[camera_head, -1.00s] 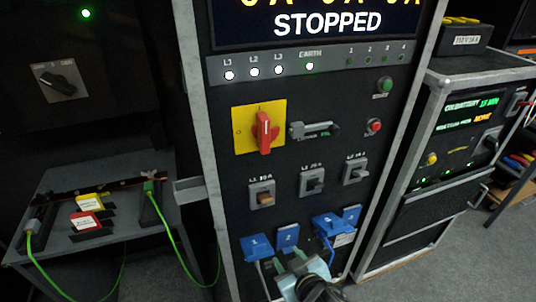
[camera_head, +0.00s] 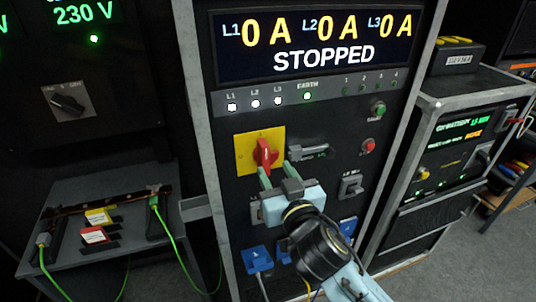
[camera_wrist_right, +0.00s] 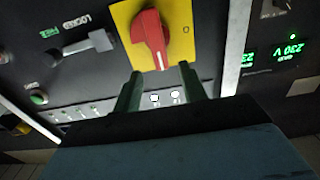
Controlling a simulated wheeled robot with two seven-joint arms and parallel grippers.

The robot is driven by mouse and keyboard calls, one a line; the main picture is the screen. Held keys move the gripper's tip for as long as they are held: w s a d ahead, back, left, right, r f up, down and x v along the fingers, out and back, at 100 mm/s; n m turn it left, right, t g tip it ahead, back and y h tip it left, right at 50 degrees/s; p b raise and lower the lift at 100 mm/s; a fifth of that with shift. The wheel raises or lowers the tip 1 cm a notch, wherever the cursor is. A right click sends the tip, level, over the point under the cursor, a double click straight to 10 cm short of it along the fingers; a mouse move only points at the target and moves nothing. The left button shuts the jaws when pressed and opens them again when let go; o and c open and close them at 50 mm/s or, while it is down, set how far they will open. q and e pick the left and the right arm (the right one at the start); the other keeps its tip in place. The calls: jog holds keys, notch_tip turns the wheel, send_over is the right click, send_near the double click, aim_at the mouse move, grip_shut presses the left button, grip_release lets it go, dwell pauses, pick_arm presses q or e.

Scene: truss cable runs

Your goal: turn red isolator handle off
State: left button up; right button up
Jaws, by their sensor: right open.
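The red isolator handle (camera_head: 264,152) sits on a yellow plate (camera_head: 246,158) on the front of the black rack panel. In the head view it stands near upright. In the right wrist view the red handle (camera_wrist_right: 151,38) also shows on its yellow plate (camera_wrist_right: 185,28), with a "0" mark beside it. My right gripper (camera_head: 273,172) is just below the handle, its two fingers pointing up at it. In the wrist view the fingers (camera_wrist_right: 158,78) are apart, with nothing between them, short of the handle. My left gripper is in neither view.
A grey locking lever (camera_head: 309,152) is right of the plate. The display (camera_head: 322,45) reads STOPPED and 0 A. Breakers and blue connectors (camera_head: 256,258) sit lower on the panel, partly behind my right arm. A side table (camera_head: 80,190) with green cables stands left.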

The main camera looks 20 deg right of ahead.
aim_at(266, 155)
jog(key=shift+w+a+p, duration=0.1)
jog(key=shift+w+p, duration=0.2)
jog(key=shift+w, duration=2.45)
grip_shut()
